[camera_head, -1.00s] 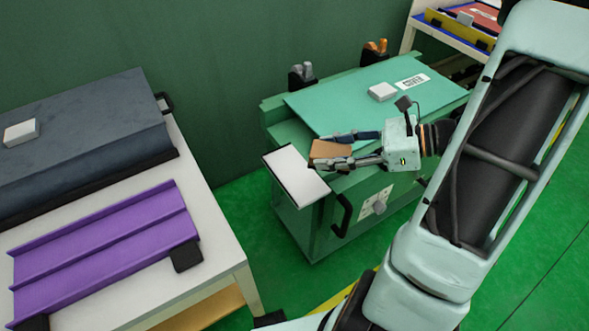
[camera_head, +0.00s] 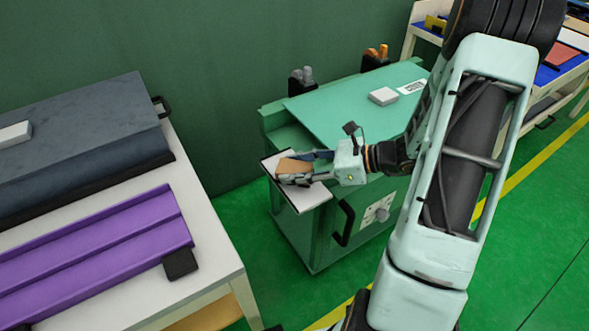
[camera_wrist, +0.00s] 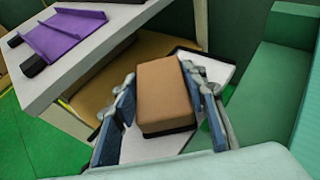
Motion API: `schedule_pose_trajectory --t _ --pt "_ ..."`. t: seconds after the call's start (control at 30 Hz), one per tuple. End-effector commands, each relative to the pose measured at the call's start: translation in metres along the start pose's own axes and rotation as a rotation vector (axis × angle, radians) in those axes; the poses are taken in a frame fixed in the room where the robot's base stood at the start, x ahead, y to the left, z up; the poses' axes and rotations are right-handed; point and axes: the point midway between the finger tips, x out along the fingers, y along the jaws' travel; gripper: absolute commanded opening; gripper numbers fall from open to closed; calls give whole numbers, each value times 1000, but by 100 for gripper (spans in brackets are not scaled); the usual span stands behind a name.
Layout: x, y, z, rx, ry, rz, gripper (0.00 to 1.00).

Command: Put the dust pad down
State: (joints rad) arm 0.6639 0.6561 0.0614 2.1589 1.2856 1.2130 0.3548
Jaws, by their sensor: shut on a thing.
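The dust pad, a tan-brown block with a dark underside, is between my gripper's fingers (camera_head: 294,168). In the wrist view the pad (camera_wrist: 163,88) fills the gap between both blue-grey fingers, which press on its sides. My gripper is shut on it, and the pad is over the white side shelf (camera_head: 308,198) of the green cart. The shelf (camera_wrist: 214,70) also shows around the pad in the wrist view. I cannot tell whether the pad's underside touches the shelf.
The green cart (camera_head: 335,110) carries a white block (camera_head: 383,96) and a label on top. Its black handle (camera_head: 343,222) is just below the shelf. On the left, a white table (camera_head: 215,250) holds a purple trim part (camera_head: 95,250) and a dark grey slab (camera_head: 80,125).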

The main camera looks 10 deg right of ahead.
Motion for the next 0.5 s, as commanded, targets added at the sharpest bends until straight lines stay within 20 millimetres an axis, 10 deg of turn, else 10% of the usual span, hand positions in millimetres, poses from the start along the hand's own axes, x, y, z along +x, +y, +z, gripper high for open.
schedule_pose_trajectory --t 0.3,0.33,0.5 --pt "1 0 -3 -1 0 -1 11" --pt "1 0 -3 -1 0 -1 41" --pt "0 0 -2 -1 0 -1 57"
